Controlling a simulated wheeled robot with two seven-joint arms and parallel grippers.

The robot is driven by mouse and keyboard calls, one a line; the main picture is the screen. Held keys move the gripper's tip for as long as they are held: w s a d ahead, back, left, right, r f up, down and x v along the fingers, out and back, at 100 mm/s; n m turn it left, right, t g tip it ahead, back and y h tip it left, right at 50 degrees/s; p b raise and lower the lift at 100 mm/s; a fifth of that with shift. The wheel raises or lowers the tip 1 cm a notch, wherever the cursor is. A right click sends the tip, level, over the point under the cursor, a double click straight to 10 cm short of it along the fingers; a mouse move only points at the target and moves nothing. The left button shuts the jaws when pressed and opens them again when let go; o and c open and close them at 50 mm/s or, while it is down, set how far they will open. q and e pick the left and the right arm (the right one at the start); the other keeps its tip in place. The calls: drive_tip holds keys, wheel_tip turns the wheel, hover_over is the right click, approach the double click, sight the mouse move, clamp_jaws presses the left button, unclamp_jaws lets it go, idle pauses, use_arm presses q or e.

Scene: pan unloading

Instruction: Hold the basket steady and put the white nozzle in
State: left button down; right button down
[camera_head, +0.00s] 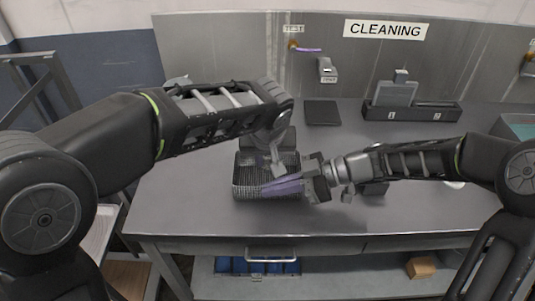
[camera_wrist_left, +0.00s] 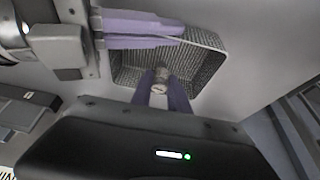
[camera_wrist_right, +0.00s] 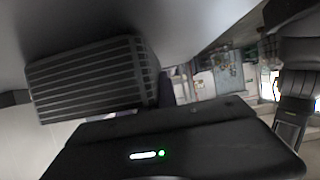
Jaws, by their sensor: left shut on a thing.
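The basket (camera_head: 247,190) is a dark mesh tray on the grey table; its mesh inside shows in the left wrist view (camera_wrist_left: 205,65). My left gripper (camera_head: 279,168) hangs over the basket, pointing down. In the left wrist view its purple fingers (camera_wrist_left: 160,90) are shut on a small pale round piece, the white nozzle (camera_wrist_left: 158,76), in front of the basket's opening. My right gripper (camera_head: 280,187) comes in from the right, its purple fingers across the basket's front right side. They reach over the rim in the left wrist view; whether they pinch the wall is unclear. The basket's ribbed outside (camera_wrist_right: 90,78) fills the right wrist view's left.
A black holder (camera_head: 410,112) with numbered slots stands at the back right. A dark flat pad (camera_head: 322,112) lies at the back middle, below a wall dispenser (camera_head: 327,70). The table's left front (camera_head: 185,215) is clear.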

use_arm(q)
drive_tip(key=shift+f, duration=0.2)
drive_tip(key=c, duration=1.2)
unclamp_jaws()
drive_tip(key=v, duration=1.2)
use_arm(e)
drive_tip(key=c, duration=2.1)
unclamp_jaws()
drive_tip(key=o, duration=0.5)
